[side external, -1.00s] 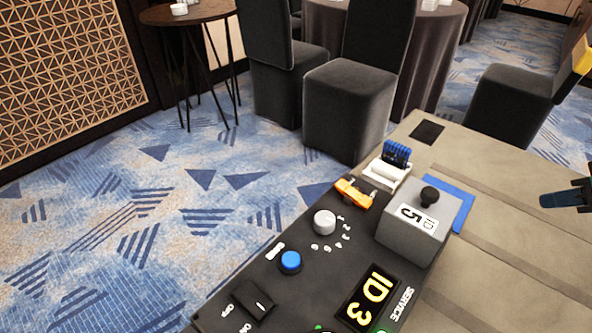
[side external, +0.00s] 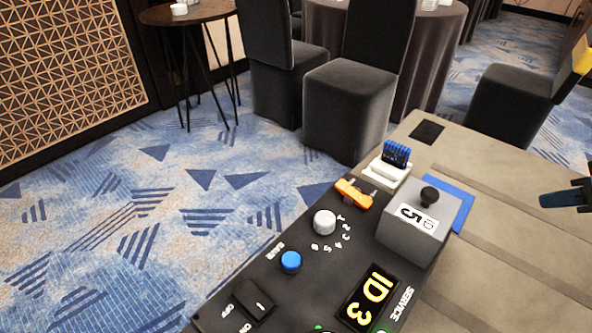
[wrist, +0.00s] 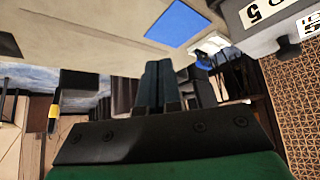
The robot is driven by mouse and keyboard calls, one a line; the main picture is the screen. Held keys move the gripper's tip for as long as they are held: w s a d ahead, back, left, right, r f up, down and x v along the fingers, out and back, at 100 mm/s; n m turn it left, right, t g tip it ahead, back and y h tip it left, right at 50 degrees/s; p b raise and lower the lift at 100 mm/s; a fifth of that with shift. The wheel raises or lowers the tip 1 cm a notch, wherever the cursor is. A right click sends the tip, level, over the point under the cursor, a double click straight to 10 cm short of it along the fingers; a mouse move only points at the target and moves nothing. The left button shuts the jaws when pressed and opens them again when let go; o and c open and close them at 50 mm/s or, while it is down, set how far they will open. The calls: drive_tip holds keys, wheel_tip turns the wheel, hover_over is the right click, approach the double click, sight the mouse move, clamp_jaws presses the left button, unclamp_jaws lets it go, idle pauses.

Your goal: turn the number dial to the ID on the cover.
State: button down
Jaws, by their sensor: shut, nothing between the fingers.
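The number dial (side external: 324,222) is a white knob on the black panel, with small numerals in an arc on its right side. I cannot tell which numeral it points to. The lit display (side external: 368,299) reads ID 3. My gripper (side external: 588,187) is at the right edge, partly out of frame, well right of the dial and cover. In the wrist view its fingers (wrist: 162,84) are together and empty.
A blue button (side external: 290,262) and a black on/off switch (side external: 254,299) are on the panel. An orange handle (side external: 353,194) and a white holder with a blue-topped part (side external: 391,166) stand behind the dial. A blue square (side external: 450,203) lies beside the cover. The tabletop on the right is clear.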

sight(323, 218)
idle(0.3)
